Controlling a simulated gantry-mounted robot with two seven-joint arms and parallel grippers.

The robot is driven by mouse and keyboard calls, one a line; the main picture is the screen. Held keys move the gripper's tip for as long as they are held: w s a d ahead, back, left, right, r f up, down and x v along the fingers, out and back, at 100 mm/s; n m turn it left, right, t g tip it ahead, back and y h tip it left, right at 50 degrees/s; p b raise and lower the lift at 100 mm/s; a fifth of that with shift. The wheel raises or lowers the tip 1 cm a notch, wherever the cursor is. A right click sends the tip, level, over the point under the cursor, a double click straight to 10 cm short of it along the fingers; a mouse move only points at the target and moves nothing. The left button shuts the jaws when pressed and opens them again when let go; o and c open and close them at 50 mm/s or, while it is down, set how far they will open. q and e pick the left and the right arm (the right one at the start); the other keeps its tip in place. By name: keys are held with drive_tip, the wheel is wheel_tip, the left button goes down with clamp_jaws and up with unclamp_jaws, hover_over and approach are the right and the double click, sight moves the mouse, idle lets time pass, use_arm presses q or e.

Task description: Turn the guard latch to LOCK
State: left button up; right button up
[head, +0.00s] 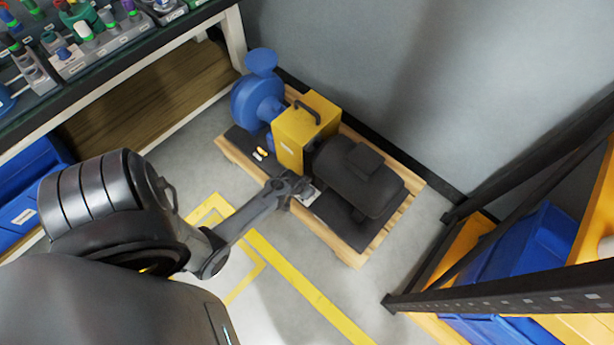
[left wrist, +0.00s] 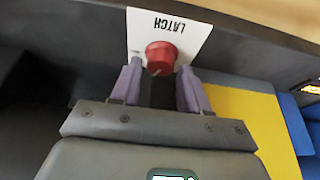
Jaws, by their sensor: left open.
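The guard latch is a red knob (left wrist: 161,57) on a white plate marked LATCH (left wrist: 170,27) in the left wrist view, where the lettering appears upside down. My left gripper (left wrist: 160,80) is open, with one purple-grey finger on each side near the knob; whether they touch it I cannot tell. In the head view my left gripper (head: 298,188) is at the front side of the pump unit, near a small white plate (head: 310,196); the knob is hidden there. The yellow guard (head: 292,140) stands between the blue pump (head: 256,100) and the black motor (head: 355,175). My right gripper is not in view.
The pump unit stands on a wooden pallet (head: 378,240) against the wall. A workbench (head: 130,50) with racks is at upper left. A shelf rack (head: 480,300) with blue bins (head: 525,245) is at right. Open floor with yellow lines lies in front.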

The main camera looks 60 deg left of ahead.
use_arm(q)
drive_tip(key=shift+w+a+f+b, duration=0.15)
drive_tip(key=shift+w+f+b, duration=0.15)
drive_tip(key=shift+f, duration=0.3)
drive_tip(key=c, duration=0.7)
drive_tip(key=n+p, duration=0.2)
drive_tip(key=p, duration=0.1)
drive_tip(key=shift+d+r+y, duration=0.2)
drive_tip(key=shift+r+y, duration=0.1)
drive_tip(key=shift+c, duration=0.2)
drive_tip(key=shift+w+f+n+g+y+p, duration=0.15)
drive_tip(key=shift+n+g+p, duration=0.1)
drive_tip(key=shift+n, duration=0.25)
drive_tip(key=shift+s+f+n+g+y+p, duration=0.1)
drive_tip(key=shift+n+g+y+p, duration=0.1)
drive_tip(key=shift+n, duration=0.6)
drive_tip(key=shift+f, duration=0.1)
drive_tip(key=o, duration=0.7)
